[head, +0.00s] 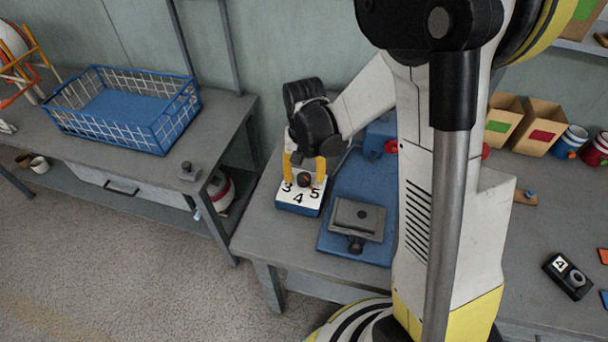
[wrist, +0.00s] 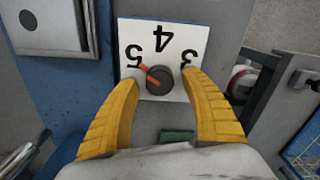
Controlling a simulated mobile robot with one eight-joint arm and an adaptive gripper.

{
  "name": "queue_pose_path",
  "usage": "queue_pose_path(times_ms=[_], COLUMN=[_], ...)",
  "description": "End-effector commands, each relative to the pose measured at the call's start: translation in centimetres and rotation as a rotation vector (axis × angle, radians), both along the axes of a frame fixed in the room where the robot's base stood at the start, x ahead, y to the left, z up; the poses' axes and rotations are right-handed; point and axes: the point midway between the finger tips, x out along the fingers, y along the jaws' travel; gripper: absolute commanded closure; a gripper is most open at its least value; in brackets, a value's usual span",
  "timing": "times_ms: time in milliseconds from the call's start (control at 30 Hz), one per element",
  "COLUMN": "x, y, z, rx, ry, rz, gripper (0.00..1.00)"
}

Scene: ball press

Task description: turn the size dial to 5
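The size dial is a dark round knob (wrist: 160,80) with an orange pointer on a white plate (wrist: 162,38) marked 3, 4 and 5. In the wrist view the numbers are upside down, and the pointer aims up and left at the 5. In the head view the plate (head: 299,197) tops a small blue box at the table's front left. My gripper (wrist: 160,75) is open, with one yellow finger on each side of the knob and a visible gap to it. In the head view my gripper (head: 304,173) is over the plate's back part.
A blue press base (head: 330,240) with a grey block (head: 357,219) stands right of the dial box. A red knob (head: 391,146) is behind it. A card marked 4 (head: 560,264) lies on a black device at right. A blue wire basket (head: 125,110) is on the left bench.

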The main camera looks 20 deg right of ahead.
Motion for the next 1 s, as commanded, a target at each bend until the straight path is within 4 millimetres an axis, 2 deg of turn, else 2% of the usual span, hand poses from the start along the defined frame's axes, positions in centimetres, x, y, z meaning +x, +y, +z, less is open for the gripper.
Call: queue_pose_path(times_ms=[267,367,700,833,1000], x=[0.0,0.0,-0.1,0.0,0.0], y=[0.0,0.0,0.0,0.0,0.0], z=[0.5,1.8,9.2,11.0,12.0], rx=[0.000,0.000,0.000,0.000,0.000], ry=[0.000,0.000,0.000,0.000,0.000], rz=[0.000,0.000,0.000,0.000,0.000], gripper=[0.45,0.45,0.45,0.45,0.45])
